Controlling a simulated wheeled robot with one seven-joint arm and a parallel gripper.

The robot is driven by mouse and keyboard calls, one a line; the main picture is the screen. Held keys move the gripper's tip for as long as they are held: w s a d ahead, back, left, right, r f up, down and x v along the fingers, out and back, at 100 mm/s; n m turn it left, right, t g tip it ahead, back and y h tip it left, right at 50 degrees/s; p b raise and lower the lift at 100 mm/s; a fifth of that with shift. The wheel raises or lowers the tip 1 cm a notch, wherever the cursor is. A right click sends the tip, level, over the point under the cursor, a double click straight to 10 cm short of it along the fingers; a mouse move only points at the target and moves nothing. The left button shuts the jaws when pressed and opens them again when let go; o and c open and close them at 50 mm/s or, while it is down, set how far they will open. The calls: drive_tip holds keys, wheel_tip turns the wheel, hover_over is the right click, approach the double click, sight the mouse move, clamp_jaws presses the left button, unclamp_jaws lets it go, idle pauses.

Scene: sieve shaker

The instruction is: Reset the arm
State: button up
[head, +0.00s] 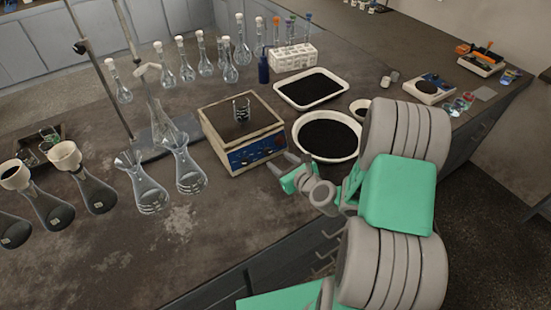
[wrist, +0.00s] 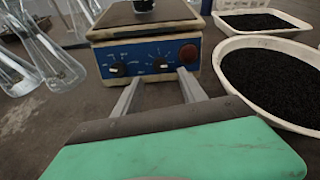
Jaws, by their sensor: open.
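My gripper (head: 283,165) is open and empty, held in front of the scale-like device in the head view. In the wrist view its two fingers (wrist: 160,87) stand apart, with nothing between them, pointing at the device's blue front panel. My arm reaches in from the right with grey and green links. The device (head: 243,132) has a beige body, a blue panel with knobs and a red button, and a small glass beaker (head: 242,108) with dark contents on top. It also shows in the wrist view (wrist: 148,58). The exact gap between fingertips and panel is hard to tell.
A white bowl (head: 327,118) of black grains stands close right of my gripper, partly behind my arm. A white tray (head: 310,104) of black grains lies behind it. Glass flasks (head: 150,190) stand left, with more along the back. The front-left counter (head: 215,240) is clear.

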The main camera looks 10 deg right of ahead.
idle(0.3)
drive_tip(key=s+a+r+n+g, duration=0.6)
drive_tip(key=r+n, duration=0.1)
drive_tip(key=n, duration=1.2)
drive_tip(key=s+d+r+n+g+h, duration=0.1)
drive_tip(key=s+d+r+n+h, duration=0.1)
drive_tip(key=s+r+n, duration=0.2)
drive_tip(key=s+d+r+n+g+h, duration=0.1)
drive_tip(key=s+r+n, duration=0.3)
drive_tip(key=s+n, duration=0.4)
drive_tip(key=s+g, duration=0.1)
drive_tip(key=s, duration=0.2)
drive_tip(key=shift+d+r+h, duration=0.15)
drive_tip(key=shift+d+h, duration=0.25)
drive_tip(key=shift+w, duration=0.1)
drive_tip(key=shift+c, duration=0.4)
